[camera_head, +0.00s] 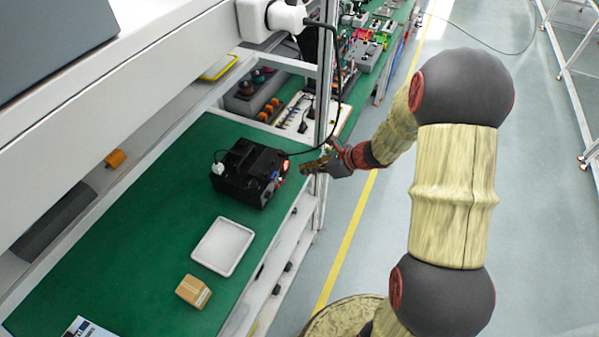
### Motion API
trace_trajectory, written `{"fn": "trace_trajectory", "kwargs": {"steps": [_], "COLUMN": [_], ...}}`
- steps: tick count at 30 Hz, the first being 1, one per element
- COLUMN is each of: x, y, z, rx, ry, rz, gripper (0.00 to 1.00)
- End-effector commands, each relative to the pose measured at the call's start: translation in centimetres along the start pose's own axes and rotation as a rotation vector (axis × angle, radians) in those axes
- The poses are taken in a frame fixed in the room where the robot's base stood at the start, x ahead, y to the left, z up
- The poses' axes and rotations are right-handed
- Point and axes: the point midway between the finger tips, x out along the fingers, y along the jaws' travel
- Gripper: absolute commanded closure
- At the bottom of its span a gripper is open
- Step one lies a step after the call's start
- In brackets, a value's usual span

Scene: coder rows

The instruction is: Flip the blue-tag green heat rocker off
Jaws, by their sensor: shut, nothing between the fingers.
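A black machine (242,174) stands on the green bench top. Its right-hand face carries a glowing red spot (286,165) and small controls, with bluish and reddish bits, too small to tell apart. I cannot make out the green heat rocker, its blue tag or its position. My gripper (304,168) is shut and empty, pointing left at that face from beyond the bench's edge. Its tip is close to the red spot; a small gap seems to show, but I cannot be sure that they are apart.
A white tray (223,246) and a small cardboard box (193,291) lie on the bench (130,270) nearer me. A post (325,90) and a hanging black cable (337,75) are near my gripper. Crowded equipment stands behind; the aisle floor at right is open.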

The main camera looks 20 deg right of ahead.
Motion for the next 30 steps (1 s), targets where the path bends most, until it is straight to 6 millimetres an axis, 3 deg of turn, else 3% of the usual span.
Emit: {"fn": "trace_trajectory", "kwargs": {"steps": [6, 12, 30], "x": [-4.3, -6.3, -6.7], "y": [0.1, 0.1, 0.1], "z": [0.9, 1.3, 1.4], "rx": [0.001, 0.002, 0.002], "ry": [0.001, 0.001, 0.001], "rz": [0.000, 0.002, 0.003], "gripper": [1.00, 1.00, 1.00]}}
